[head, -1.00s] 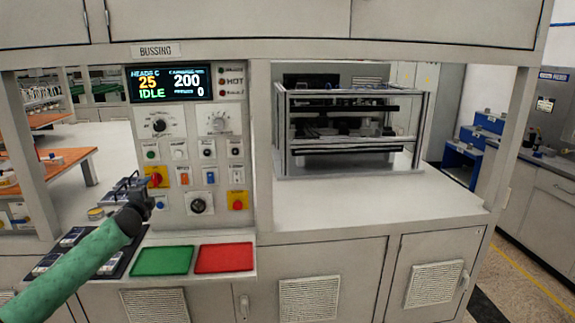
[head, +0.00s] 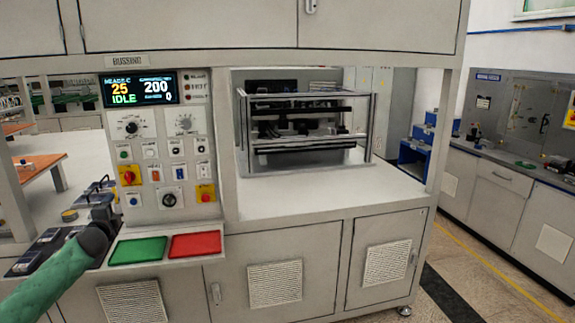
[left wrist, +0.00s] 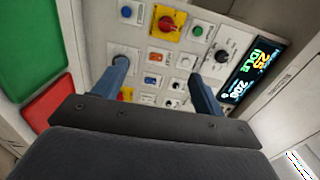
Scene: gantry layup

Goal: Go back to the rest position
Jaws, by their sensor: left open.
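My left gripper (head: 102,192) is at the left in the head view, at the end of my green-sleeved arm and in front of the bussing station's control panel (head: 150,207). In the left wrist view its two blue-grey fingers (left wrist: 158,76) stand wide apart with nothing between them. The panel's knobs and switches show beyond the fingers, and the gripper appears apart from them. The display (head: 140,88) reads 25, IDLE, 200 and 0. My right gripper is in neither view.
A green tray (head: 138,251) and a red tray (head: 195,244) lie on the ledge below the panel. Dark blocks sit on a tray (head: 30,266) near my left arm. A framed machine (head: 305,130) stands in the station's opening. Floor (head: 455,260) is clear at the right.

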